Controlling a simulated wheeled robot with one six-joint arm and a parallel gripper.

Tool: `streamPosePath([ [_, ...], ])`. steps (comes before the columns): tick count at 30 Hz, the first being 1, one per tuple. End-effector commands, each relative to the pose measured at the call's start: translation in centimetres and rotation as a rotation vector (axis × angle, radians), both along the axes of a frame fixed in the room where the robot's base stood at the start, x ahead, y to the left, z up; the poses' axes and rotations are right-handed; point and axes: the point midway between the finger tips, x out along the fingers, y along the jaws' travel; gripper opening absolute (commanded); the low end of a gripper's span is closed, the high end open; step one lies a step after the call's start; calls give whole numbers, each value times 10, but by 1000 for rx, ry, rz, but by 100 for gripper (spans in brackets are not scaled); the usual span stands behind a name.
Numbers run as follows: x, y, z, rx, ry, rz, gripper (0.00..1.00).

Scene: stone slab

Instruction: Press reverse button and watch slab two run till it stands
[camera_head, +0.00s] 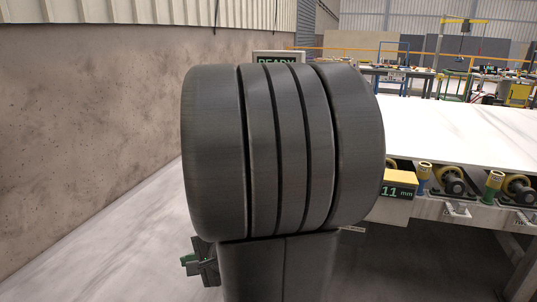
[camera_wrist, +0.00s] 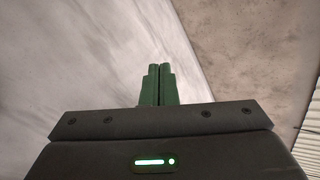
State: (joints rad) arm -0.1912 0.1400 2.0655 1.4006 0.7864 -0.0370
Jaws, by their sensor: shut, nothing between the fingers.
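A white slab (camera_head: 460,128) lies flat on a roller conveyor at the right of the head view; its left end is hidden behind my arm. I cannot tell whether it is slab two. A display (camera_head: 279,57) reading READY shows partly above my arm. No reverse button can be made out in either view. My gripper (camera_head: 187,259) shows only in part at the lower left of my arm. In the wrist view its green fingers (camera_wrist: 158,70) are together and empty, over pale floor and apart from any object.
A bare wall (camera_head: 90,120) runs along the left, with open floor (camera_head: 100,245) beside it. Benches and yellow rails stand far behind.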

Motion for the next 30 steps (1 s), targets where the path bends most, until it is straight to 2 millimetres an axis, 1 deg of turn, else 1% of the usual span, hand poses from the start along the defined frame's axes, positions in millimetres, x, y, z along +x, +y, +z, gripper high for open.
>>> streamPosePath([
  [1, 13, 18, 2, 84, 18, -27, 0],
  [3, 29, 40, 14, 200, 39, -70, 0],
  [6, 52, 64, 31, 345, 64, -125, 0],
  [10, 74, 82, 48, 483, 85, -179, 0],
  [12, 82, 88, 55, 531, 90, -197, 0],
  [16, 89, 93, 62, 574, 96, -215, 0],
  [30, 90, 93, 63, 578, 96, -218, 0],
])
